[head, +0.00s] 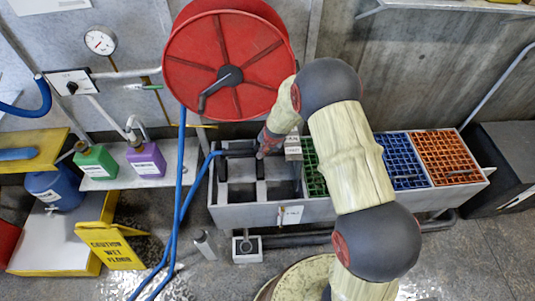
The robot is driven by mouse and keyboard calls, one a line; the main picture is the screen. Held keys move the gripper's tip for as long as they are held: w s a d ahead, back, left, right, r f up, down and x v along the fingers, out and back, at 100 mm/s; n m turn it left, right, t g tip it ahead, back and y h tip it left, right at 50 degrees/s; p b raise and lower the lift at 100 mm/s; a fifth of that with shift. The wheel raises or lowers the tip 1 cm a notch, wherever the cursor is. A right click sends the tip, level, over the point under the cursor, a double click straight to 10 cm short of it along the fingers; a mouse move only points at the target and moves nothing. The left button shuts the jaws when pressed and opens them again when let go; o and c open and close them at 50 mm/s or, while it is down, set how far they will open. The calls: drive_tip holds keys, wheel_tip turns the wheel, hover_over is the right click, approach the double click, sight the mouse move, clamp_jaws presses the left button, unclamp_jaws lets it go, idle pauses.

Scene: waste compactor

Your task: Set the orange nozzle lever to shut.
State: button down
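My arm reaches across the middle, and my gripper (262,152) is at the left part of the grey trough (350,206), below the red hose reel (228,60). It is small and partly hidden by my wrist, so I cannot tell whether it is open or shut. The blue hose (181,170) hangs from the reel and loops up to a dark nozzle (236,153) at the trough's back left. My gripper is just right of the nozzle; I cannot tell whether they touch. I cannot make out an orange lever on it; it is too small or hidden.
The trough holds green, blue (403,172) and orange grates (446,156). Left are a shelf with a green jug (95,163) and a purple jug (146,161), plus a yellow wet-floor sign (111,246). A drum lid (300,278) stands in front.

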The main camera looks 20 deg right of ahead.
drive_tip(key=shift+s+f+t+b, duration=0.15)
drive_tip(key=shift+t+b, duration=0.15)
drive_tip(key=shift+b, duration=0.2)
drive_tip(key=c, duration=1.9)
unclamp_jaws()
drive_tip(key=v, duration=1.2)
drive_tip(key=shift+a, duration=0.1)
